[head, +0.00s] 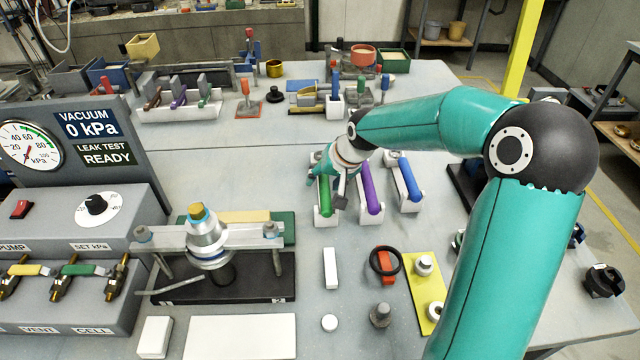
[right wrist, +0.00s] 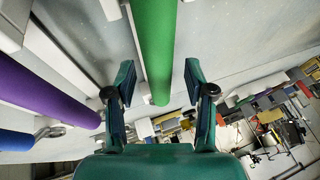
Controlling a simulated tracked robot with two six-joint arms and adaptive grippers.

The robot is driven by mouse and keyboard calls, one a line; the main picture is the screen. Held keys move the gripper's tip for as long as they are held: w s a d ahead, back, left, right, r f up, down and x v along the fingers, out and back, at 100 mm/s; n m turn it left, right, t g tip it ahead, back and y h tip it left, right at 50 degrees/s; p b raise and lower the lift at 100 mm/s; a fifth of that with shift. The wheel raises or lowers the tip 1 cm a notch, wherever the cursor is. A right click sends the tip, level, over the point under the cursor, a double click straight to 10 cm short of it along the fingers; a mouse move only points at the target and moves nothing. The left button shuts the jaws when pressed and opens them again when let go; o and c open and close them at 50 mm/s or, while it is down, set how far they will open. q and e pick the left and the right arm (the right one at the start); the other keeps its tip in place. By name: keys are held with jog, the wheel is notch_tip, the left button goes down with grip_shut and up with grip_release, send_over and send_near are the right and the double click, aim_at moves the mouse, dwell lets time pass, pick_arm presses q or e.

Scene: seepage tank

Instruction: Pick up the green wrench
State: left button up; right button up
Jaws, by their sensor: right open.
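The green wrench (head: 324,198) lies in a white holder at the middle of the bench, left of a purple-handled tool (head: 371,188) and a blue-handled tool (head: 408,177). My right gripper (head: 334,186) is over the green wrench and partly hides it. In the right wrist view the green handle (right wrist: 154,45) runs between the two spread fingers of the right gripper (right wrist: 160,80), with a gap on each side. The purple handle (right wrist: 40,90) shows further left there. My left gripper is not in view.
A clamped test cell (head: 205,240) on a black base (head: 230,283) stands left of the wrenches. A yellow plate (head: 424,290) with fittings, a black ring (head: 385,261) and small parts lie in front. Racks and bins fill the back; the bench behind the holders is mostly clear.

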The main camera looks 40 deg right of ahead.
aim_at(326, 179)
jog(key=shift+c, duration=0.2)
grip_shut()
jog(key=shift+r, duration=0.2)
notch_tip(326, 179, up, 20)
jog(key=p, duration=0.1)
jog(key=shift+f+p, duration=0.15)
jog(key=shift+p, duration=0.2)
dwell(0.4)
jog(key=c, duration=0.8)
grip_release()
grip_shut()
